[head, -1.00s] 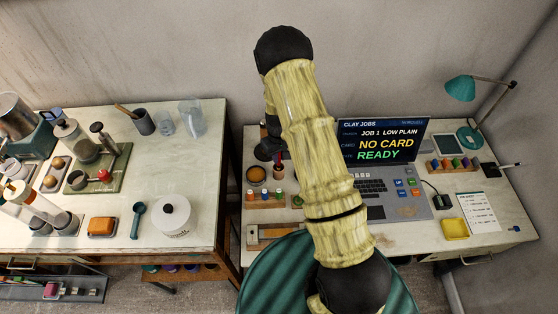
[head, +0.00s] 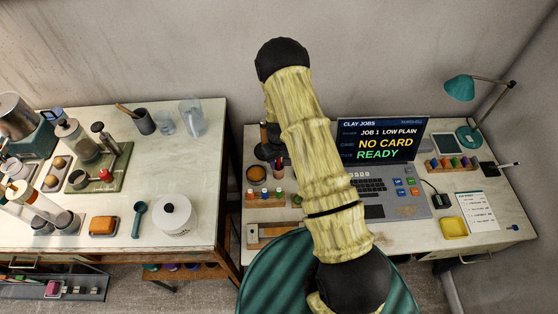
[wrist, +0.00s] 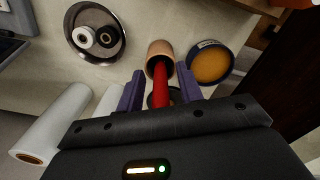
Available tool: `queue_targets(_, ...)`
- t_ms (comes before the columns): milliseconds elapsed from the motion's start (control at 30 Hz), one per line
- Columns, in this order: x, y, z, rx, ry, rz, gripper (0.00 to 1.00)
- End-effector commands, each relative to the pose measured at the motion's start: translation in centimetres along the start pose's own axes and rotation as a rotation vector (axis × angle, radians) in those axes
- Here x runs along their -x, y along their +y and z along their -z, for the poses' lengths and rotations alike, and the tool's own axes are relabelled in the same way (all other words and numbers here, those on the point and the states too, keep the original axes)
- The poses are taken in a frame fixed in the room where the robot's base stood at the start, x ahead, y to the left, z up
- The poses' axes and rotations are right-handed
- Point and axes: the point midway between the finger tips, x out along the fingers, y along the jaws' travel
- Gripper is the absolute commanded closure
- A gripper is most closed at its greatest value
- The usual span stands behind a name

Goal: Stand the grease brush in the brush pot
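The red brush (wrist: 161,90) stands with its lower end inside the terracotta brush pot (wrist: 157,50) in the wrist view, its handle pointing toward the camera. Its bristle end is hidden in the pot. My gripper (wrist: 160,84) has its two purple fingers apart, one on each side of the red handle, with gaps showing between the handle and the fingers.
A tin of ochre grease (wrist: 210,64) stands close right of the pot; it also shows in the head view (head: 257,174). A metal dish with two rings (wrist: 95,33) and a white roll (wrist: 52,124) lie left. Small bottles (head: 265,195) and the laptop (head: 375,187) are nearby.

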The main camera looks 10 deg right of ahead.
Motion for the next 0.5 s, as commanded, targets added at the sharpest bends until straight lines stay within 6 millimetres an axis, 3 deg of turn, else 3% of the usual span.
queue_targets(267,0.9,0.0,0.1,0.001,0.003,-0.001,0.64)
queue_targets(500,4.1,0.0,0.1,0.0,0.004,-0.001,0.64)
